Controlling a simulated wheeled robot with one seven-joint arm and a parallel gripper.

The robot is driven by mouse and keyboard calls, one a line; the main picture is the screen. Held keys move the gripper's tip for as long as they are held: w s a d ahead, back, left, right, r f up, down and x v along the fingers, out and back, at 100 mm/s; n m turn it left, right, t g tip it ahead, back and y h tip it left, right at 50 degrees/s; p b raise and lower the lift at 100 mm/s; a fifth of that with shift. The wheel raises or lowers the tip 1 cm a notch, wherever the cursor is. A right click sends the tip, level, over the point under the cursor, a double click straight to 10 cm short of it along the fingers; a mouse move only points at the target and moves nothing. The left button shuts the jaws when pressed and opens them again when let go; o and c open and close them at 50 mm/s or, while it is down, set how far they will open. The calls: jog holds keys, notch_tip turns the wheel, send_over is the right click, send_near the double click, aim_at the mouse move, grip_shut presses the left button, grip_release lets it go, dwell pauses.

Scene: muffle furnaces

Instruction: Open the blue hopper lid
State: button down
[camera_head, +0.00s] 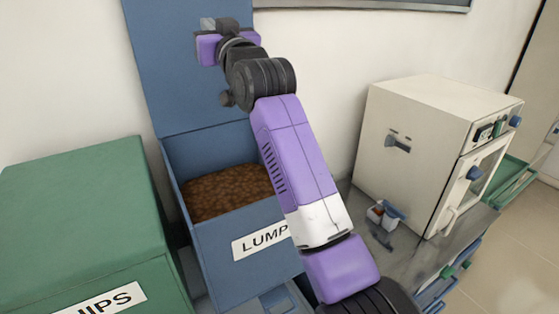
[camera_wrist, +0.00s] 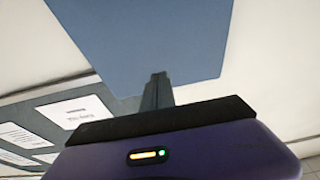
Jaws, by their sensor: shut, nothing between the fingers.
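The blue hopper (camera_head: 225,240) stands in the middle of the head view with a "LUMP..." label partly hidden by my arm. Its blue lid (camera_head: 165,75) stands up at the back, raised, and the brown lumps (camera_head: 225,192) inside show. My gripper (camera_head: 207,24) is up in front of the lid's upper part. In the wrist view the shut, empty fingers (camera_wrist: 158,85) point at the lid (camera_wrist: 150,40), overlapping its edge; I cannot tell whether they touch it.
A green hopper (camera_head: 85,200) with a "...HIPS" label and closed top stands at the left. Wall papers (camera_wrist: 75,112) show in the wrist view.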

jog(key=r+v, duration=0.1)
jog(key=v, duration=0.5)
jog(key=shift+s+d+r, duration=0.2)
jog(key=shift+s+d, duration=0.05)
jog(key=shift+s, duration=0.05)
notch_tip(320, 180, up, 4)
jog(key=s+d+t, duration=0.2)
jog(key=s, duration=0.1)
jog(key=s+d+f+m+t+h+b, duration=0.1)
jog(key=s+d+f+m+h, duration=0.1)
jog(key=s+d+f, duration=0.75)
jog(key=s+d+f+m+t+h+b, duration=0.1)
jog(key=s+d+f+h, duration=0.2)
jog(key=f, duration=1.1)
jog(key=s+d+f+m+h+b, duration=0.1)
jog(key=s+d+f+m, duration=0.1)
jog(key=s+d+f, duration=0.75)
jog(key=s+d+f+g+h+b, duration=0.1)
jog(key=s+d+f+g, duration=0.1)
jog(key=s+f, duration=0.4)
jog(key=s+d+f+m+g+h, duration=0.1)
jog(key=s+d+f, duration=0.3)
jog(key=s, duration=1)
jog(key=s+d+f+g+h+b, duration=0.1)
jog(key=s+d+f+g+h, duration=0.2)
jog(key=s+f, duration=0.7)
jog(key=shift+d+m+g+b, duration=0.3)
jog(key=shift+d, duration=0.2)
